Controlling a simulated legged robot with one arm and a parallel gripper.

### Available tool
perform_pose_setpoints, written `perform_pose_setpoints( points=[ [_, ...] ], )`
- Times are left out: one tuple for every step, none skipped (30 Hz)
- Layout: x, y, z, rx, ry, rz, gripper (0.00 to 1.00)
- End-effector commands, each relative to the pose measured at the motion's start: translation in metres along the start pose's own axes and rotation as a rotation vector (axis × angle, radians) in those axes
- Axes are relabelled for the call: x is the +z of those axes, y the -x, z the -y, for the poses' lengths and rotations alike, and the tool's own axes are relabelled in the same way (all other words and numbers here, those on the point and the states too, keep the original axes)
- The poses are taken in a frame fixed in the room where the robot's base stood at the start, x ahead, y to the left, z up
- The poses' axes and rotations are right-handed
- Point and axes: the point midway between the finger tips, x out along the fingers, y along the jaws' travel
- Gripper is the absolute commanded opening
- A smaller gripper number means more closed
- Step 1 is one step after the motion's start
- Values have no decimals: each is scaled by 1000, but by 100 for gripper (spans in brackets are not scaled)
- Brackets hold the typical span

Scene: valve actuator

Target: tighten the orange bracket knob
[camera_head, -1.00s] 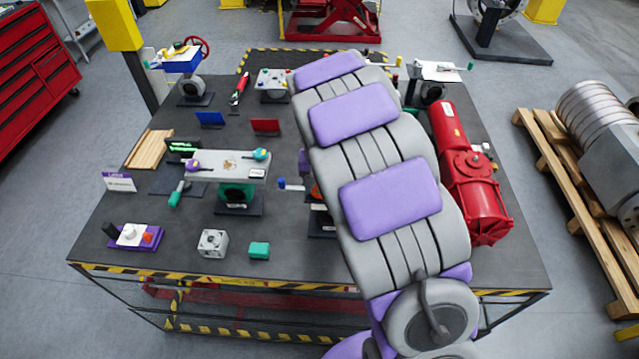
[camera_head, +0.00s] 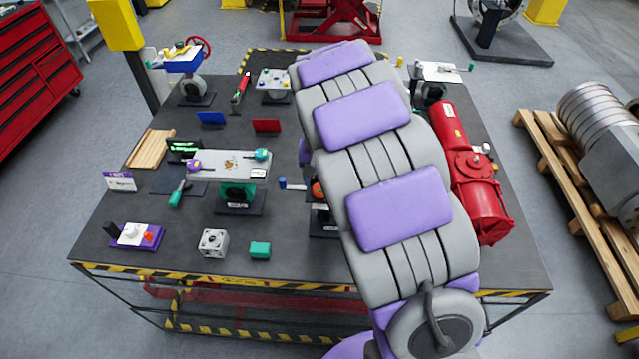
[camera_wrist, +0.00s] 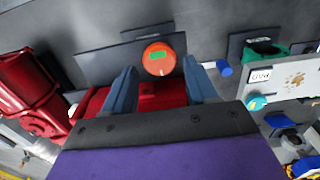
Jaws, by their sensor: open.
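The orange knob (camera_wrist: 159,59) is round with a green patch on its face and sits against a dark flat plate in the wrist view. A red body (camera_wrist: 150,95) shows below it, between the fingers. My gripper (camera_wrist: 160,72) is open, one finger on each side. The knob appears between and slightly beyond the fingertips; I see no clear contact, and the depth gap is hard to judge. In the head view only a sliver of the orange knob (camera_head: 317,189) shows past my arm, which hides the gripper.
A blue-tipped part (camera_wrist: 224,68) is close right of the fingers. A white-plated green valve (camera_head: 237,190) stands left of my arm. A large red actuator (camera_head: 470,170) stands right of it. The table's front left holds small boxes (camera_head: 213,243) with bare surface between them.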

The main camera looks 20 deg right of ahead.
Motion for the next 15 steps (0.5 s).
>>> perform_pose_setpoints(
  points=[
    [-2, 12, 0, -3, 0, -9, 57],
    [-2, 20, 1, -3, 0, -10, 57],
    [-2, 30, 1, -3, 1, -10, 57],
    [-3, 37, 1, -4, 1, -11, 57],
    [-3, 43, 1, -4, 1, -12, 57],
    [-2, 52, 1, -3, 1, -10, 57],
    [-2, 58, 1, -1, 0, -7, 57],
    [-2, 65, 1, -2, 0, -8, 57],
    [-3, 74, 2, -3, 1, -10, 57],
    [-2, 81, 2, -3, 1, -9, 57],
    [-2, 87, 2, -2, 1, -7, 57],
    [-2, 95, 2, -3, 2, -7, 57],
    [-2, 100, 2, -3, 1, -7, 57],
    [-2, 106, 2, -2, 1, -5, 57],
    [-2, 113, 2, -2, 1, -5, 57]
  ],
)
